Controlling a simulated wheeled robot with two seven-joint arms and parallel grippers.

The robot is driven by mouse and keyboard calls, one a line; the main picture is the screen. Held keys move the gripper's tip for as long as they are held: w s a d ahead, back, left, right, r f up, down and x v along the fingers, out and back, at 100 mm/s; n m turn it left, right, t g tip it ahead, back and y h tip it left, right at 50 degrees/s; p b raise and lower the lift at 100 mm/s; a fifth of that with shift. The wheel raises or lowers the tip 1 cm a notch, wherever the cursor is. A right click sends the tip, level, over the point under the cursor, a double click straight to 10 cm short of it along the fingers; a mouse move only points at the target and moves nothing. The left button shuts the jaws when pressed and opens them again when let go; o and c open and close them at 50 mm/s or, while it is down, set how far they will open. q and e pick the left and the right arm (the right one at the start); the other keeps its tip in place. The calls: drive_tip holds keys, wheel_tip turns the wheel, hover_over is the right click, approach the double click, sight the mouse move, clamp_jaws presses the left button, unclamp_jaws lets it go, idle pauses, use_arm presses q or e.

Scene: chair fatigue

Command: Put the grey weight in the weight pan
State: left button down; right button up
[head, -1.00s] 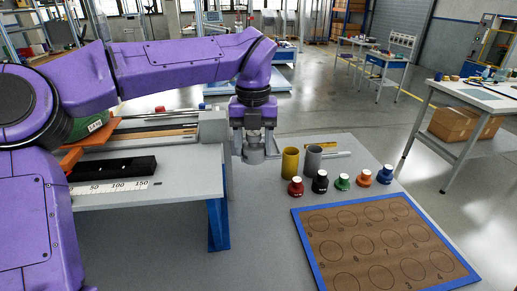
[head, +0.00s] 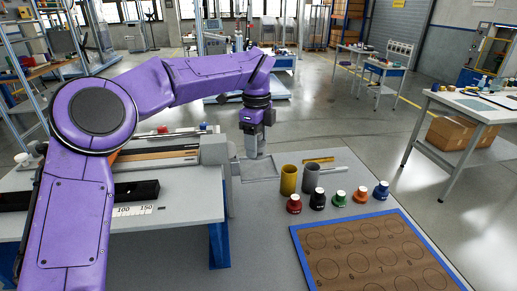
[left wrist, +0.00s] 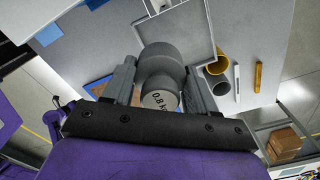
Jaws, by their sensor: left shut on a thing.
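My left gripper (head: 257,147) is shut on the grey weight. The left wrist view shows the grey weight (left wrist: 160,62) as a stepped cylinder marked 0.8 kg, held between the two fingers (left wrist: 158,80). The weight pan (head: 262,178), a shallow grey square tray with a raised rim, lies just below the gripper in the head view. Its rim also shows beyond the weight in the left wrist view (left wrist: 213,30). In the head view the weight is hard to tell from the grey fingers. My right gripper is out of view.
A yellow cup (head: 288,180) and a grey cup (head: 310,178) stand right of the pan. A blue-edged board with circles (head: 372,255) lies nearer. A raised bench (head: 180,190) stands left of the pan.

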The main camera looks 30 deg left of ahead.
sight(258, 168)
use_arm(q)
drive_tip(key=w+f, duration=0.1)
drive_tip(key=f, duration=0.1)
drive_tip(key=w+a+f+p, duration=0.1)
drive_tip(key=shift+w+f, duration=0.4)
wheel_tip(258, 168, down, 2)
drive_tip(key=shift+f+p, duration=0.25)
drive_tip(key=shift+p, duration=0.05)
drive_tip(key=shift+f, duration=0.25)
drive_tip(key=shift+c, duration=1.7)
unclamp_jaws()
drive_tip(key=shift+s, duration=0.1)
drive_tip(key=shift+r, duration=0.3)
wheel_tip(258, 168, up, 12)
drive_tip(key=shift+f, duration=0.15)
